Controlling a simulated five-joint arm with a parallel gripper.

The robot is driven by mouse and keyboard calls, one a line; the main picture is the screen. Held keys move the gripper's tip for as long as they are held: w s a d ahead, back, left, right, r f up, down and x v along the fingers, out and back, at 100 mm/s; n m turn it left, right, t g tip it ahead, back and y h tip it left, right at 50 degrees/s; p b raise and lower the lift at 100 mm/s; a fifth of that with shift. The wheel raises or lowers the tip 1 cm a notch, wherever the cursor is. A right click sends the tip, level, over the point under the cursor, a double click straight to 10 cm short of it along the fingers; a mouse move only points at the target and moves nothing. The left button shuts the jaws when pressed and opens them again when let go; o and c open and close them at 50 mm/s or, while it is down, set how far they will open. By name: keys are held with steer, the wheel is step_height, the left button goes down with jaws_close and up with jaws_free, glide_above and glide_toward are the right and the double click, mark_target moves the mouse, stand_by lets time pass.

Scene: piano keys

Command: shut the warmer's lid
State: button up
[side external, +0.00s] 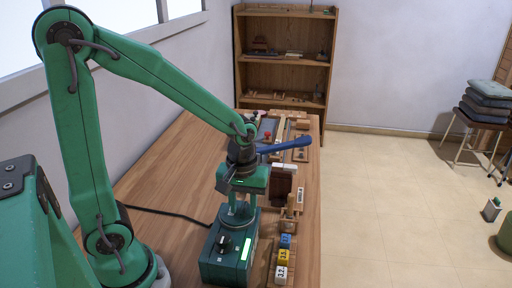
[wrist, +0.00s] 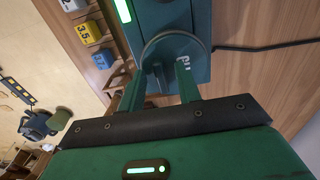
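The warmer is a dark green box (side external: 228,257) with a black knob and a lit green strip, on the wooden table. Its top part, a round green disc (wrist: 174,43) with a pale mark, shows in the wrist view, where the box (wrist: 185,12) is at the top edge. I cannot tell how far its lid is open. My gripper (side external: 238,208) points down just over the disc. In the wrist view, its two green fingers (wrist: 161,72) stand apart over the disc's near side, with a small dark part between them. Whether they touch it is unclear.
Blue, yellow and white numbered blocks (side external: 284,257) line the table's right edge beside the warmer. A wooden stand (side external: 289,222), a dark brown block (side external: 281,188) and a blue-handled tool (side external: 288,145) lie beyond. A black cable (side external: 165,212) crosses the bare table at left.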

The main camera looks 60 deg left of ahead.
mark_target(243, 208)
steer(key=shift+r, duration=3.9)
steer(key=shift+r, duration=0.1)
steer(key=s+a+r+m+t, duration=0.1)
steer(key=s+r+m+t, duration=0.4)
steer(key=m, duration=0.4)
steer(key=shift+s+r+t, duration=0.3)
steer(key=shift+s+r, duration=0.15)
steer(key=shift+s, duration=0.55)
steer(key=shift+a, duration=0.1)
